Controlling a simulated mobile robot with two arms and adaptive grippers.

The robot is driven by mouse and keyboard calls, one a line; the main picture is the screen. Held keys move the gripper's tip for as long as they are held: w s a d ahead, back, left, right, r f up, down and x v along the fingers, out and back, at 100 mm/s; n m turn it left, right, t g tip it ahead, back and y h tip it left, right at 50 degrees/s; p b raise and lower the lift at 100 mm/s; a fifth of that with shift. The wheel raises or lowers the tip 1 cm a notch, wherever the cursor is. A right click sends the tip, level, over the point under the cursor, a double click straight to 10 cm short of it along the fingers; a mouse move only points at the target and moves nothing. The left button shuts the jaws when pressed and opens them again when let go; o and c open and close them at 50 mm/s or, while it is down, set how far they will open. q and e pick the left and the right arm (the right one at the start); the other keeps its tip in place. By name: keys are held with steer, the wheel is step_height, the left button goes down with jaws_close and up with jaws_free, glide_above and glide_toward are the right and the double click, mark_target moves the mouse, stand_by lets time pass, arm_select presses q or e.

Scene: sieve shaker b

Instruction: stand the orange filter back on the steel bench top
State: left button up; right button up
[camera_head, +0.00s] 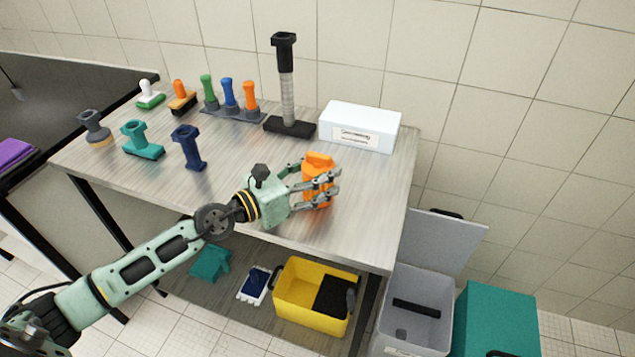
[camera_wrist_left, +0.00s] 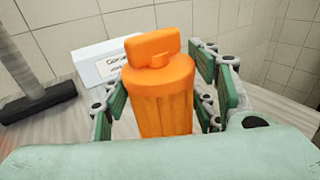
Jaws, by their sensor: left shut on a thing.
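The orange filter (camera_head: 317,190) is upright at the front right of the steel bench top (camera_head: 240,185). My left gripper (camera_head: 322,188) is shut on the filter, with fingers on both sides of its body. In the left wrist view the orange filter (camera_wrist_left: 160,95) fills the middle, its cap on top, between the green finger pads. Its base is hidden there behind my gripper's palm. I cannot tell whether the base touches the bench top or is just above it. My right gripper is not in view.
A white labelled box (camera_head: 360,127) and a black stand with a ribbed column (camera_head: 288,100) are behind the filter. Several brushes and coloured tools stand at the left and back. A yellow bin (camera_head: 312,318) is below the bench.

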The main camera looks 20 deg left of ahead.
arm_select(q)
steer(key=shift+f, duration=0.15)
steer(key=shift+f, duration=0.15)
steer(key=o, duration=1.5)
